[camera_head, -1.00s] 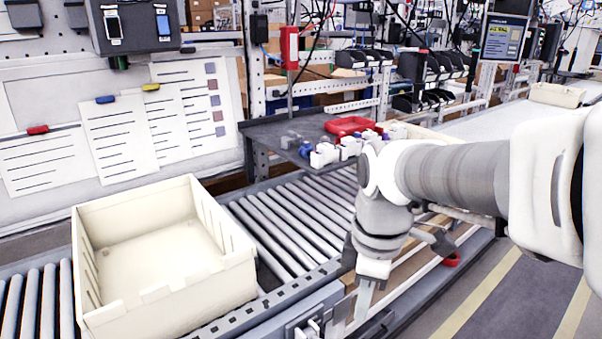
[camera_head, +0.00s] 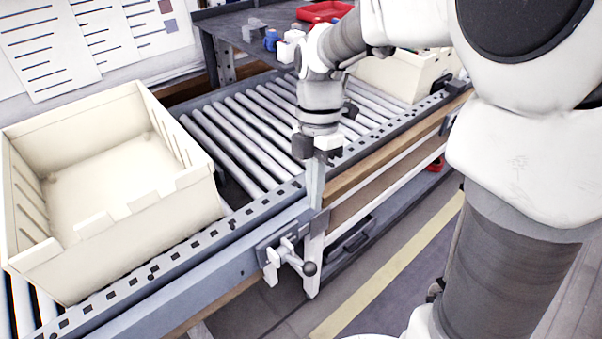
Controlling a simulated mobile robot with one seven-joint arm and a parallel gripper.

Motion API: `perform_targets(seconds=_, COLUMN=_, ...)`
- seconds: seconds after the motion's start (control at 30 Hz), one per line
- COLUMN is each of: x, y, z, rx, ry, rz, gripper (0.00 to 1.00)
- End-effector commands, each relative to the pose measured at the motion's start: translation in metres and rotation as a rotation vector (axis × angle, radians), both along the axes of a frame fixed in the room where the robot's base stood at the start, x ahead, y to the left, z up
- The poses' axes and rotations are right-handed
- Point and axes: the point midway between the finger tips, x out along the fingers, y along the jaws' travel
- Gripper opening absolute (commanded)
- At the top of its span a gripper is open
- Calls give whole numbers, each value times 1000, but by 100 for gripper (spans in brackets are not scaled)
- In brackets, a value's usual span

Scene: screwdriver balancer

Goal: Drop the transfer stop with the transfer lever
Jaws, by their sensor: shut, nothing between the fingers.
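The transfer lever (camera_head: 287,262) is a pale handle with a dark round knob, mounted on a grey plate on the conveyor's front side rail. My gripper (camera_head: 315,203) points down at the front rail, above and slightly right of the lever. Its pale fingers look shut and empty, and they appear apart from the lever. The fingertips overlap the white conveyor leg in the picture, so their depth is hard to judge. I cannot clearly make out the transfer stop among the rollers.
A cream tote (camera_head: 110,215), open and empty, sits on the conveyor at the left. Bare rollers (camera_head: 238,135) lie to its right. Another cream tote (camera_head: 395,78) stands farther along, partly behind my arm. A red tray (camera_head: 322,11) is on the back shelf. The floor in front is clear.

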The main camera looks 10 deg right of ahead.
Motion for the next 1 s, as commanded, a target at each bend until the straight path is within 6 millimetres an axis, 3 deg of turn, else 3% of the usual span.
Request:
perform_targets(seconds=0.43, x=0, y=1, z=-3, rx=4, ry=5, rz=17, gripper=0)
perform_targets(seconds=0.57, x=-2, y=1, z=-12, rx=4, ry=7, rz=16, gripper=0)
perform_targets(seconds=1.0, x=-26, y=5, z=-99, rx=3, ry=9, rz=16, gripper=0)
